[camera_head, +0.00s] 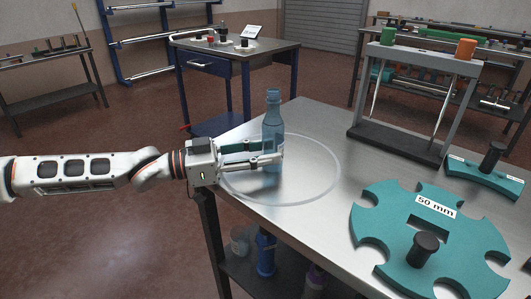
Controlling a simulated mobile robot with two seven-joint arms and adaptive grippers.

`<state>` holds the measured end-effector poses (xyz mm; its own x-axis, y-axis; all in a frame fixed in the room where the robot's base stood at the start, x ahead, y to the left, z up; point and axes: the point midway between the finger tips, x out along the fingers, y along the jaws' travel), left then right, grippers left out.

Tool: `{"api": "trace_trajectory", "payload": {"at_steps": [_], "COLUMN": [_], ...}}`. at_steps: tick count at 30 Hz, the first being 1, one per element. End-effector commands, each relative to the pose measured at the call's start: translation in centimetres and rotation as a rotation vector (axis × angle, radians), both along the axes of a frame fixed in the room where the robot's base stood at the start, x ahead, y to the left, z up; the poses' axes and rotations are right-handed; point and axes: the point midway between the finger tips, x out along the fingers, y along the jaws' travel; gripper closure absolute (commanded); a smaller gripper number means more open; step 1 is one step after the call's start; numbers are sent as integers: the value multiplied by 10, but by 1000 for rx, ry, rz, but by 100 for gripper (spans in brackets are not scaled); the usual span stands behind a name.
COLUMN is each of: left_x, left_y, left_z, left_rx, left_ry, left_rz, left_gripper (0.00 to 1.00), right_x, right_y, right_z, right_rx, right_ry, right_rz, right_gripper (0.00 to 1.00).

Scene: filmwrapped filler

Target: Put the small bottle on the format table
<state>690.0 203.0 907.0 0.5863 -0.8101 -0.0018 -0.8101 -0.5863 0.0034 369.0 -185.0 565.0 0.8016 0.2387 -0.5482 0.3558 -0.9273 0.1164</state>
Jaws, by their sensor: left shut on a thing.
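A small translucent blue bottle (273,122) stands upright at the left part of the steel-topped format table (315,125). It is within a thin circle outline marked on the top. My left gripper (268,153) reaches in from the left and is shut on the bottle's lower body. The fingers hide part of the bottle. The bottle's base looks at or very near the table surface; I cannot tell if it touches. My right gripper is not in view.
A teal star-shaped plate marked 50 mm (398,218) with a black knob lies on the table's right, beside a smaller teal piece (478,178). A grey stand (420,68) is at the back. Another blue bottle (265,255) is on the shelf below.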

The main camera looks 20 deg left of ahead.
Motion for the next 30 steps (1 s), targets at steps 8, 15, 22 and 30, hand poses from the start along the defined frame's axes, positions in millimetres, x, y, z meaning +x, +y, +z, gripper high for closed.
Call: {"api": "trace_trajectory", "payload": {"at_steps": [8, 15, 22, 30], "left_x": [0, 0, 0, -9], "left_y": [0, 0, 0, 15], "left_z": [1, -1, -1, 5], "left_rx": [0, 0, 0, 2], "left_ry": [-3, -4, -3, -5], "left_rz": [0, 0, 0, 4], "left_gripper": [87, 50, 50, 50], "right_x": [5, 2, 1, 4], "right_y": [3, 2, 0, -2], "right_z": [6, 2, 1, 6], "right_rx": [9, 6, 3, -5], "right_ry": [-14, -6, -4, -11], "right_rz": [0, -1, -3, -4], "right_gripper": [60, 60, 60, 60]}}
